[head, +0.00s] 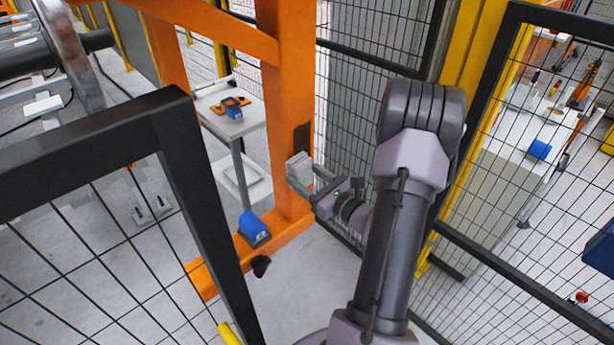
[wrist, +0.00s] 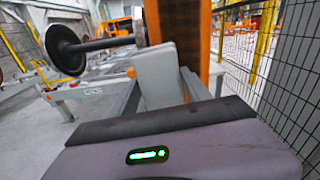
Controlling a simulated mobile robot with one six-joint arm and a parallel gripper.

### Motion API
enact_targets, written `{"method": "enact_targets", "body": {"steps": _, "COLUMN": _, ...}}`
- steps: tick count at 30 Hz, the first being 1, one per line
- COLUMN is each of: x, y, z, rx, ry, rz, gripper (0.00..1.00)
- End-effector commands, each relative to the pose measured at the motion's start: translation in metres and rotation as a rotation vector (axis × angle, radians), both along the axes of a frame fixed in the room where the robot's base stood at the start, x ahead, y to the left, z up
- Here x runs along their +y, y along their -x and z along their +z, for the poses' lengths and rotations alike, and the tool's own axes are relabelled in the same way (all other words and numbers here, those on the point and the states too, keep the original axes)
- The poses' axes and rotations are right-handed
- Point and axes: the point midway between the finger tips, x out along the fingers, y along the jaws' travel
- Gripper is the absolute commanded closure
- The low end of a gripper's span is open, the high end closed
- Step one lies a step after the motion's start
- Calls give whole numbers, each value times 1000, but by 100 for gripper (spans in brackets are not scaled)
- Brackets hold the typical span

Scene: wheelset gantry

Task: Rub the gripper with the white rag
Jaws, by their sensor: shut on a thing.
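A dark brown patch (head: 302,138) is on the post just above the rag. In the wrist view the patch (wrist: 176,40) lies behind and above the rag. I see no other gripper that I can name for certain.
A white table (head: 213,118) with an orange-and-black item and a blue one stands behind the post. A blue box (head: 254,228) is on the orange base beam. Black mesh fence frames (head: 90,138) stand at left and right. A wheelset (wrist: 65,45) is at far left.

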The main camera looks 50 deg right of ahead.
Motion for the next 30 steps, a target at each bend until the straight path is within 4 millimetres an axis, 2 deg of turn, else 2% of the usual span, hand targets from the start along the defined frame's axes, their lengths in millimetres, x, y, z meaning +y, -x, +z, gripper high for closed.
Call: {"method": "enact_targets", "body": {"steps": 30, "x": -2, "y": -14, "z": 0, "rx": -1, "ry": 1, "rz": 0, "gripper": 77}}
